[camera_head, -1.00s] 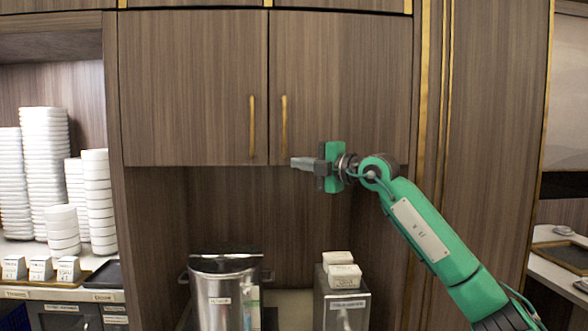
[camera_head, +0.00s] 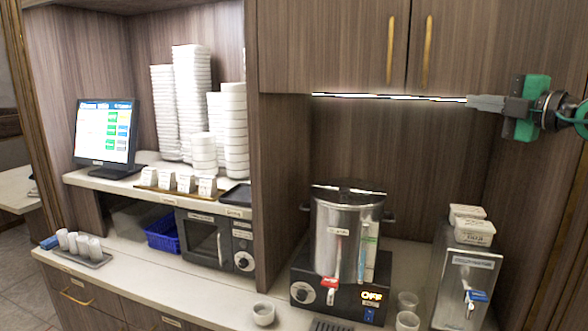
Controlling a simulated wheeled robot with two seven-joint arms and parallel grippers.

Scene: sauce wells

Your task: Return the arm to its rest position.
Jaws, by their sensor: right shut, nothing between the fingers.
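My right gripper (camera_head: 487,103) is at the right edge of the head view, in front of the upper cabinet's lower part. Its grey fingers point left and are shut with nothing between them. The green wrist and dark joint are behind it, and the rest of the arm is cut off by the frame edge. A thin bright strip of light (camera_head: 388,97) shows under the cabinet, level with the fingertips. My left gripper is not in view.
A steel urn (camera_head: 325,235) and a dispenser (camera_head: 470,268) stand on the counter below. Cups (camera_head: 407,321) and a small bowl (camera_head: 263,313) sit at the front. Stacked white bowls (camera_head: 236,130), a monitor (camera_head: 104,132) and a microwave (camera_head: 208,242) are at left.

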